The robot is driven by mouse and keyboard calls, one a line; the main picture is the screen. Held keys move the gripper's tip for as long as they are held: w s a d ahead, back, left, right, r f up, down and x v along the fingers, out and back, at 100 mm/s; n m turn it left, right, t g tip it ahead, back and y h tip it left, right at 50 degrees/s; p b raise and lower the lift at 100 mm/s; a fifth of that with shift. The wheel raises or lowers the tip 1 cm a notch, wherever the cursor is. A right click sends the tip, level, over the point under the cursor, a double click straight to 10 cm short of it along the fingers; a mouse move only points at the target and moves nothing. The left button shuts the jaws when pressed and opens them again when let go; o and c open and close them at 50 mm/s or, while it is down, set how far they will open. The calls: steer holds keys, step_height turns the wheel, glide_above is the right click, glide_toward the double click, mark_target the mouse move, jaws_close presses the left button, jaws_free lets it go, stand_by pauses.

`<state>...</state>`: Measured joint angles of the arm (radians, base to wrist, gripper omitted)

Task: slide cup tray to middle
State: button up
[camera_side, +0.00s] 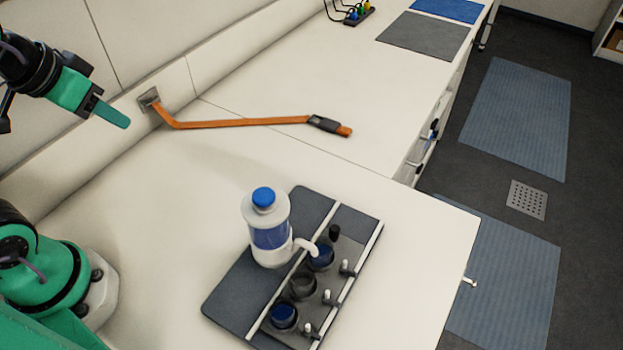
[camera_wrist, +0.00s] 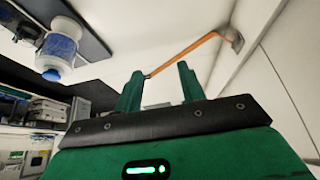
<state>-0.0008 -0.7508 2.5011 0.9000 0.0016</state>
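A dark grey board (camera_side: 238,288) lies on the white bench, with two white rails (camera_side: 362,258) along it. Between the rails is the cup tray (camera_side: 322,278). It holds round dark cups in a row: a blue-filled cup (camera_side: 320,256) under the spout, a dark one (camera_side: 302,285) in the middle and a blue-filled one (camera_side: 284,316) at the near end. My gripper (camera_side: 117,116) is up at the far left in the side view, well away from the tray. In the wrist view my gripper (camera_wrist: 158,84) has its green fingers apart with nothing between them.
A white pump bottle (camera_side: 268,232) with a blue label and cap stands on the board beside the cups. It also shows in the wrist view (camera_wrist: 60,47). Bench left of the board is clear.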

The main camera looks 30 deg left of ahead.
steer(key=shift+w, duration=0.1)
steer(key=m+g, duration=0.3)
steer(key=g, duration=0.3)
glide_above(334, 228)
step_height(334, 228, down, 13)
steer(key=shift+f, duration=0.15)
steer(key=shift+d+f, duration=0.1)
steer(key=shift+f, duration=0.1)
steer(key=shift+f, duration=3.8)
